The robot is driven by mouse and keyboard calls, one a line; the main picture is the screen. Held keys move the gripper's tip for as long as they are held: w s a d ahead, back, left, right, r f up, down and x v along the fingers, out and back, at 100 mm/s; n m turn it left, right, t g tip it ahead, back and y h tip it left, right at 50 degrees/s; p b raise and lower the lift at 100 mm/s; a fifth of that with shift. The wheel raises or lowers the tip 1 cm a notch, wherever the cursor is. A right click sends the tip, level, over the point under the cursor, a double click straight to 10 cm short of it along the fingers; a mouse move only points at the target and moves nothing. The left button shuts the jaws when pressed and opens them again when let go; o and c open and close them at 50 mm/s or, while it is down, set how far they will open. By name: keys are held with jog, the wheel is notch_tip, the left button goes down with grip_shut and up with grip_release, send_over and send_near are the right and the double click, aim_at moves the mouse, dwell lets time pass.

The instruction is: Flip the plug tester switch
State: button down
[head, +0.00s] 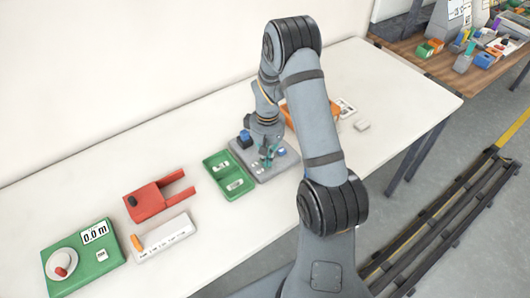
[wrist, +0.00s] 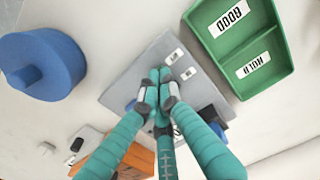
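The plug tester appears to be the flat grey panel (head: 272,172) on the white table, below my gripper. It also shows in the wrist view as a grey plate (wrist: 122,90) with two small white labels near my fingertips. My gripper (wrist: 160,78) has teal fingers with their tips drawn together over the plate. In the head view my gripper (head: 268,155) points down, at or just above the panel. I see nothing clearly held between the tips. The switch is not clearly visible; my fingers may hide it. Contact cannot be told.
A green two-part tray (head: 230,175) lies left of the panel. A blue part (head: 244,137) stands at the panel's back left. An orange bin (head: 291,116) is behind it. A red fixture (head: 150,200), white strip (head: 165,236) and green meter (head: 85,270) lie farther left.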

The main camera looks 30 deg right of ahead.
jog(key=shift+r+p, duration=2.4)
jog(key=shift+r, duration=1.1)
jog(key=shift+f, duration=0.1)
notch_tip(320, 180, down, 7)
jog(key=b, duration=0.5)
jog(key=shift+f, duration=0.1)
jog(key=shift+r, duration=0.25)
